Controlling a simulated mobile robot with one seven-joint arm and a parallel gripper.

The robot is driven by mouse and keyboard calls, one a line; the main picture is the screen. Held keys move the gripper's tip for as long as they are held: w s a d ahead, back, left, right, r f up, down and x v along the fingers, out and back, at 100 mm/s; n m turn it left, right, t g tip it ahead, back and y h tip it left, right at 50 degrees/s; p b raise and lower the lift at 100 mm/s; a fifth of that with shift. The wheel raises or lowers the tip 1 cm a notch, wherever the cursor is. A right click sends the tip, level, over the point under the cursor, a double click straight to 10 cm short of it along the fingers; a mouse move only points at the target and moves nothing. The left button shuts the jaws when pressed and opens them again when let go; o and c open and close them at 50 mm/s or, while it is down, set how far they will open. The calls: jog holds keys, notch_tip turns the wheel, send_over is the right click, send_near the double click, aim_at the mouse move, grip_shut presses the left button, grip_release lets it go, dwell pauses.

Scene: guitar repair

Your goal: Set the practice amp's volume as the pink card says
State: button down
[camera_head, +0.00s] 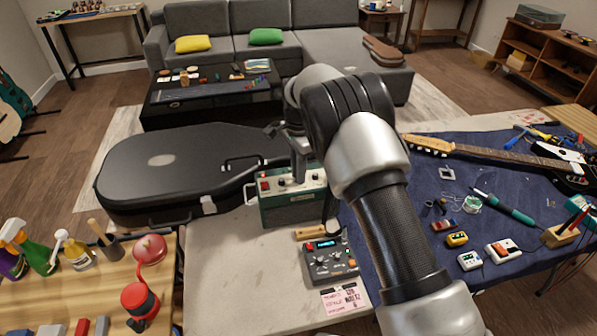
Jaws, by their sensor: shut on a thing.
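The practice amp (275,213) is a dark green box with a pale control panel on top, standing on the pale table. A red switch (264,186) and a pale-topped knob (282,186) show on the panel's left side. My gripper (302,178) points down over the panel and is shut on an amp knob, which the fingers mostly hide. The knob's pointer and scale cannot be read. The pink card (345,301) lies at the table's front, with dark and red handwriting too small to read surely.
A grey pedal unit (329,261) with a lit display stands between amp and card. A black guitar case (180,168) is left of the amp. A blue mat (440,280) with an electric guitar (520,158) and tools lies right. My arm crosses the middle.

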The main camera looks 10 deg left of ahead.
jog(key=c, duration=1.7)
grip_release()
jog(key=shift+r, duration=0.1)
notch_tip(320, 180, up, 17)
jog(key=shift+r+p, duration=0.15)
jog(key=shift+p, duration=0.25)
